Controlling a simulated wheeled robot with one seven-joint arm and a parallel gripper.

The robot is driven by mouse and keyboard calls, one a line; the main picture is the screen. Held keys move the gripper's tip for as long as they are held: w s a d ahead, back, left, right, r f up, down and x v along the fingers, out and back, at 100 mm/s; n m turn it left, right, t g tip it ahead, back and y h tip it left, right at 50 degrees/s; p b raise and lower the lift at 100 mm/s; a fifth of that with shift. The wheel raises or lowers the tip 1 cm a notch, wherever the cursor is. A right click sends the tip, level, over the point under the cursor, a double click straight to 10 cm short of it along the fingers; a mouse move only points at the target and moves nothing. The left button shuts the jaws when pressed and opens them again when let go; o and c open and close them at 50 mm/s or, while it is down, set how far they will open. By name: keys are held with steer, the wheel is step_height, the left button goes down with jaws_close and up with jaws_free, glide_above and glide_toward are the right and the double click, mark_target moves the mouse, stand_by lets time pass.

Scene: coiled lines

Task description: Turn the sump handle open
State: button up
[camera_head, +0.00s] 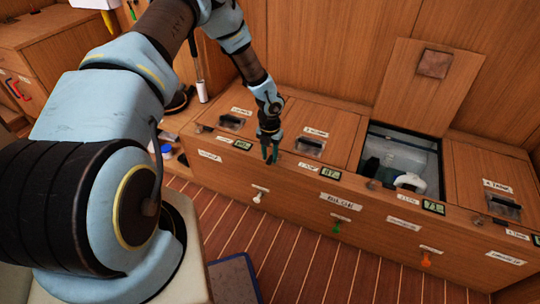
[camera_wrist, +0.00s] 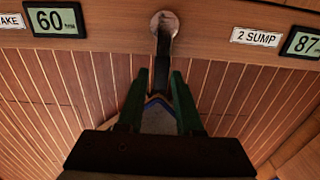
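My gripper (camera_head: 270,155) points down at the front top edge of the wooden counter, between the 60 display and the 2 SUMP label (camera_head: 308,167). In the wrist view, my gripper's green fingers (camera_wrist: 161,80) stand on either side of a dark lever (camera_wrist: 161,66). The lever hangs straight down from a round metal boss (camera_wrist: 164,25), left of the 2 SUMP label (camera_wrist: 256,37). The fingers look a little apart, with the lever's lower end between the tips. Whether either finger touches it is hard to tell. In the head view, my gripper hides the lever.
The 60 display (camera_wrist: 56,20) is left of the boss and the 87 display (camera_wrist: 303,43) right. An open hatch (camera_head: 400,158) shows a white fitting inside. Small white (camera_head: 260,192), green (camera_head: 337,226) and orange (camera_head: 426,260) handles sit on the lower front. A blue-edged mat (camera_head: 233,282) lies on the floor.

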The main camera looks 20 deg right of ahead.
mark_target(270, 159)
steer(key=shift+o, duration=1.4)
step_height(270, 159, up, 11)
steer(key=shift+p, duration=0.3)
steer(key=shift+f, duration=0.1)
